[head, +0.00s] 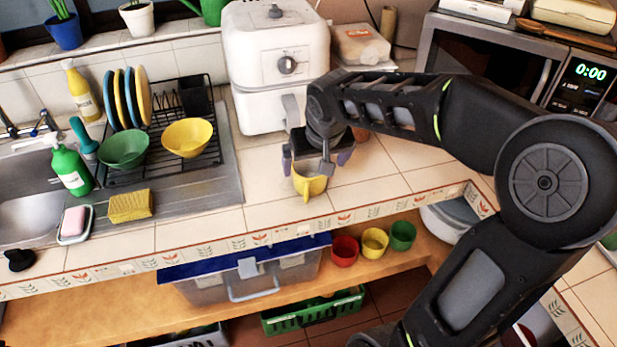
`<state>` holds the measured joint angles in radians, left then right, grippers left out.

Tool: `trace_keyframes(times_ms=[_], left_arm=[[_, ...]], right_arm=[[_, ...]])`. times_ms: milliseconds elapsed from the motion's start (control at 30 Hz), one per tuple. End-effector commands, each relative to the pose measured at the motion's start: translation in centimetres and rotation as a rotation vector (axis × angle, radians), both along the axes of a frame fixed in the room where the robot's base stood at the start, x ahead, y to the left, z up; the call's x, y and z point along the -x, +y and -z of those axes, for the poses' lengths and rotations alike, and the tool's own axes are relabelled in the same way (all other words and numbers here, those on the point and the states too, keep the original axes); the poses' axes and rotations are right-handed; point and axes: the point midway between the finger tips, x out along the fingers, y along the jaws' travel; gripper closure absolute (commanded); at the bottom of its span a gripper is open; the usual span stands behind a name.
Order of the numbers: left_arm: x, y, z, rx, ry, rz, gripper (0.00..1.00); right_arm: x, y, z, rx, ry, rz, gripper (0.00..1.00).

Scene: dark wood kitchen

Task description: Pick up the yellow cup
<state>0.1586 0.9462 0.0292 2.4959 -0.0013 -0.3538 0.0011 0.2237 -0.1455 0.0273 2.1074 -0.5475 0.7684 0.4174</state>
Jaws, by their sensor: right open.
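A yellow cup (312,188) is at the front of the tiled counter, directly below my right gripper (315,162). The gripper points down with its fingers spread, and it hides the upper part of this cup. I cannot tell whether the fingers touch it. Another yellow cup (374,243) stands on the wooden shelf under the counter, between a red cup (344,251) and a green cup (402,236). My left gripper is not in view.
A white appliance (270,60) stands behind the gripper. A dish rack with plates (126,98), a green bowl (123,149) and a yellow bowl (188,136) is left. A microwave (485,65) is at right. Counter tiles (200,229) left of the gripper are clear.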

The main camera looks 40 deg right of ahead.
Motion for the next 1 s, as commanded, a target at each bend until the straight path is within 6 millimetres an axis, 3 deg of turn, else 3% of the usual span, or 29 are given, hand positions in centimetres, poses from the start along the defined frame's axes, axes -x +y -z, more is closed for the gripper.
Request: trace_keyframes(times_ms=[200,567,867,1000], left_arm=[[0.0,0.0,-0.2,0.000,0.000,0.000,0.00],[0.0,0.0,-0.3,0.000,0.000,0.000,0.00],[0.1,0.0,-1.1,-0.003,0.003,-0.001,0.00],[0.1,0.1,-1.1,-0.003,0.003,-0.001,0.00]], right_arm=[[-0.7,-0.2,1.9,0.000,0.002,-0.001,0.00],[-0.9,-0.3,2.3,-0.001,0.003,0.000,0.00],[-2.3,-0.8,6.1,-0.001,0.005,-0.001,0.00],[-2.7,-0.9,6.8,-0.001,0.002,0.000,0.00]])
